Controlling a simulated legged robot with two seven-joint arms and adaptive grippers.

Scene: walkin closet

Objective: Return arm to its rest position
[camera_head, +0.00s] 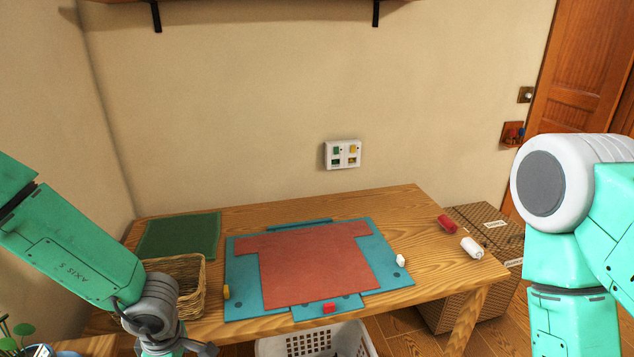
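My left arm comes in from the left, and its wrist hangs in front of the wicker basket (190,285) at the table's left. Only part of my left gripper (197,348) shows at the bottom edge; its fingertips are cut off, so I cannot tell whether it is open or shut. My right arm is at the far right, off the table's right side, with its forearm pointing down. Its gripper is out of the picture. A red shirt-shaped cloth (315,265) lies flat on a teal board (242,285) on the wooden table (405,200).
Small yellow (226,292), red (329,308) and white (400,260) pieces sit around the board. A red roll (447,224) and a white roll (471,247) lie at the table's right. A green mat (180,235) is back left. A white crate (290,346) and cardboard boxes (440,316) stand below.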

